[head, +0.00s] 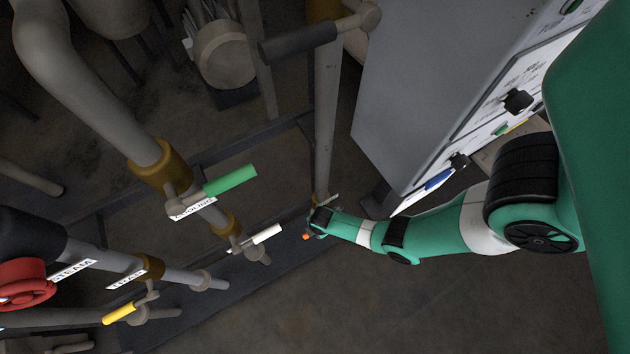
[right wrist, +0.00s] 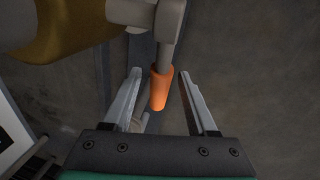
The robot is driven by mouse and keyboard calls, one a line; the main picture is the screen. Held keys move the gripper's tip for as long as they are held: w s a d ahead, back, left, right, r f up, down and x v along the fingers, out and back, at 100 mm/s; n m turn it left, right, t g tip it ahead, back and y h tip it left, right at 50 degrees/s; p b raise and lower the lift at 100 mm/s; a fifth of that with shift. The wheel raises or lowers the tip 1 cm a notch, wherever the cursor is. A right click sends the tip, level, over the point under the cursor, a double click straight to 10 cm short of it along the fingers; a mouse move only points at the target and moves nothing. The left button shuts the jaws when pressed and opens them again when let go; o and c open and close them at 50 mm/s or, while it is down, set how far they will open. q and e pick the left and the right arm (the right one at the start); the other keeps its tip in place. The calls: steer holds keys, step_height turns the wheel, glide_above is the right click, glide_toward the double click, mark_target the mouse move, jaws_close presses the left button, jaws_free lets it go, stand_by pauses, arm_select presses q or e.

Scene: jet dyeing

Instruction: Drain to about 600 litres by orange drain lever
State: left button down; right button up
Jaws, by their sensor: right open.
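The orange drain lever (right wrist: 159,88) shows in the right wrist view between the two fingers of my right gripper (right wrist: 157,84). In the head view only a small orange tip (head: 306,237) of the lever shows beside my right gripper (head: 316,228), which hides the rest. My left gripper is not in view.
A green-handled lever (head: 230,180), a white-handled lever (head: 267,234) and a yellow-handled lever (head: 119,313) sit on pipes to the left. A red handwheel (head: 24,284) is at far left. A grey control cabinet (head: 420,90) stands above my right arm. Open floor lies below.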

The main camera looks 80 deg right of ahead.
steer(key=shift+c, duration=0.2)
jaws_close()
stand_by(1.3)
